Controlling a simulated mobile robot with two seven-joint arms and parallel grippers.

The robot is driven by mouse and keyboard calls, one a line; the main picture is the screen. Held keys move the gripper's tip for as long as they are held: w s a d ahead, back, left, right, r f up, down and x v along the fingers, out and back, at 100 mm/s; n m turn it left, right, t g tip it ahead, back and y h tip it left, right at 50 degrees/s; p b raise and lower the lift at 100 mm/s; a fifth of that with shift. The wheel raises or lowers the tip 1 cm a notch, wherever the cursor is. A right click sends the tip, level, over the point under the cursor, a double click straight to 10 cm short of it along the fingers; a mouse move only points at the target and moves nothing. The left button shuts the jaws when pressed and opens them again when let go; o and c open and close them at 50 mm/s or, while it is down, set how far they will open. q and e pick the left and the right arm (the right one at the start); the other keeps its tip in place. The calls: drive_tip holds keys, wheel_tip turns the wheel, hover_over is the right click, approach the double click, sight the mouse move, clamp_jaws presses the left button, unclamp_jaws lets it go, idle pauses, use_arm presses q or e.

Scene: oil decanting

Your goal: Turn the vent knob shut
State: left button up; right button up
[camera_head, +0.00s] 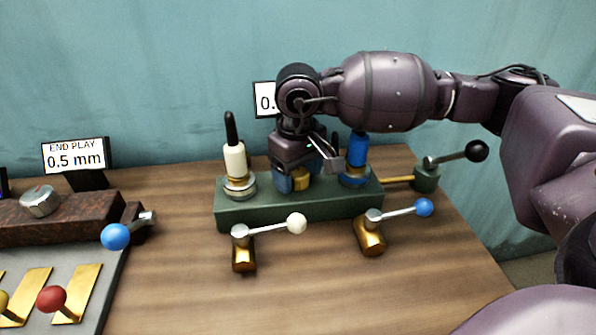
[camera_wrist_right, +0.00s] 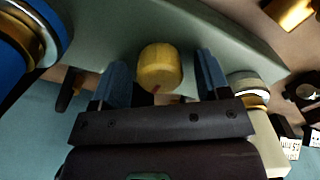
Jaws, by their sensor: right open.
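The vent knob looks to be the small yellow knob (camera_head: 301,180) on top of the green block (camera_head: 300,208), between the white and blue posts. In the right wrist view the yellow knob (camera_wrist_right: 160,66) sits between the two blue fingers of my right gripper (camera_wrist_right: 164,72), with a visible gap on each side. My right gripper (camera_head: 300,177) points down over the block and is open around the knob. Its body hides part of the knob in the head view. My left gripper is not in view.
A white post (camera_head: 235,160) and a blue post (camera_head: 357,150) flank the gripper closely. Levers with a white ball (camera_head: 297,223), a blue ball (camera_head: 424,207) and a black ball (camera_head: 477,151) surround the block. A panel (camera_head: 60,218) stands left.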

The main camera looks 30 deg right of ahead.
sight(299, 172)
wheel_tip(299, 172, up, 11)
drive_tip(key=p, duration=0.1)
drive_tip(key=shift+f, duration=0.15)
idle(0.4)
idle(0.4)
